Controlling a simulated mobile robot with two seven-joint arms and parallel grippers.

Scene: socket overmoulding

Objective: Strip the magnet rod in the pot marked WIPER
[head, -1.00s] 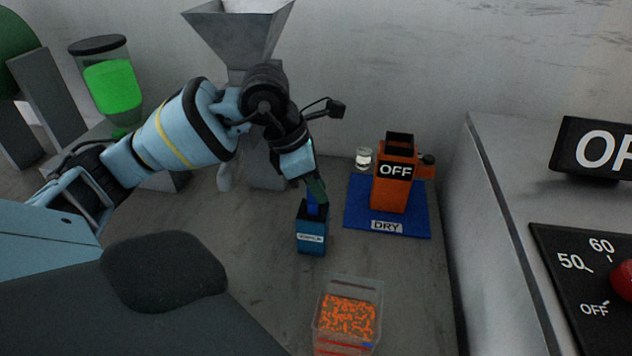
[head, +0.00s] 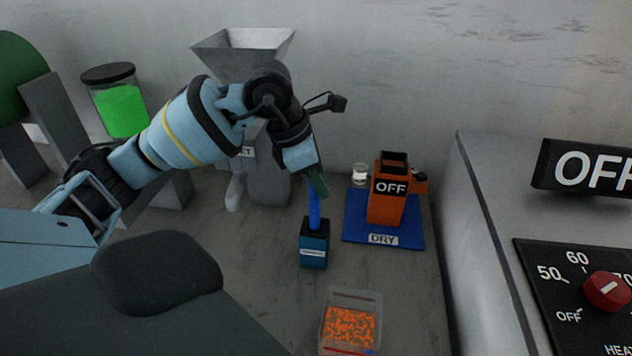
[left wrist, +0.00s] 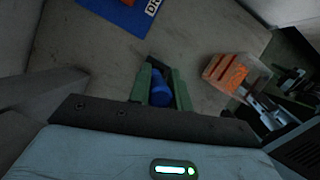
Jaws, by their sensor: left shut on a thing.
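The magnet rod (head: 314,207) is a blue stick standing upright, with its lower end in the mouth of a dark blue pot (head: 313,249). The pot carries a small white label too small to read in the head view. My left gripper (head: 317,187) is above the pot, shut on the top of the rod. In the left wrist view the blue rod (left wrist: 161,92) lies between the two green fingers. How far the rod reaches inside the pot is hidden.
A clear box of orange pellets (head: 350,325) stands in front, right of the pot. An orange unit (head: 387,203) marked OFF and a small glass jar (head: 360,174) stand on a blue DRY mat (head: 411,236). A grey hopper (head: 244,48) stands behind my arm. A heater panel (head: 560,290) is at right.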

